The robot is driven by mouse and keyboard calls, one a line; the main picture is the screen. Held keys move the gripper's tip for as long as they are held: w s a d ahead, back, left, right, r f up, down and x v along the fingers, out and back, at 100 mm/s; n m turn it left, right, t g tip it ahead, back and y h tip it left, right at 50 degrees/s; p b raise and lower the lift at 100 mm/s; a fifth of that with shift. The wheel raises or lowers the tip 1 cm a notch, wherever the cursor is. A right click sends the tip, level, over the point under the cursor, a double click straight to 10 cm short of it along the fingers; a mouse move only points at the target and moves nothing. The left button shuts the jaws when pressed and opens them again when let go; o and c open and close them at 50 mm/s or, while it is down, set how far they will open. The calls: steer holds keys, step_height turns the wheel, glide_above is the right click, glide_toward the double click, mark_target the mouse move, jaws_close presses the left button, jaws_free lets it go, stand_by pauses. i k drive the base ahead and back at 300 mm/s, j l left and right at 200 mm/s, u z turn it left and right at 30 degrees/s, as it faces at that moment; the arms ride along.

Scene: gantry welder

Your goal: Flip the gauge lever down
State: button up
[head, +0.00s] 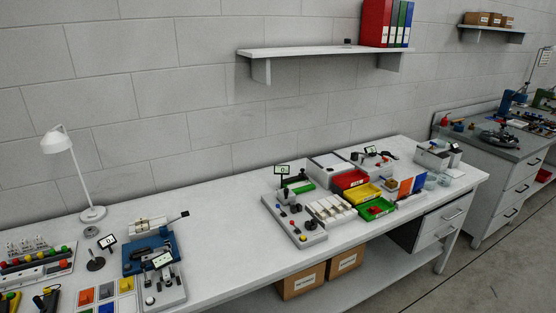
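I cannot tell for sure which part is the gauge lever; the levers are too small to read. A grey control panel (294,220) with small knobs, dark sticks and a display (282,170) stands mid-bench. A blue fixture (135,262) with a light cylindrical part on top stands at the left of the bench. In front of it is a grey box (172,293) with small knobs and a tilted display (162,260). Another small display (107,242) stands by a dark round stand (96,264). My gripper is not in view.
A white workbench (225,222) runs along the block wall, with a clear stretch between the blue fixture and the control panel. A white lamp (57,142) stands at the back left. Red, yellow and green bins (376,208) stand right of the panel. A shelf (320,51) hangs above.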

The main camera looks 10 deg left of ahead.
mark_target(142, 265)
steer(key=u, duration=1.7)
steer(key=i+l+u, duration=0.15)
steer(key=i, duration=0.95)
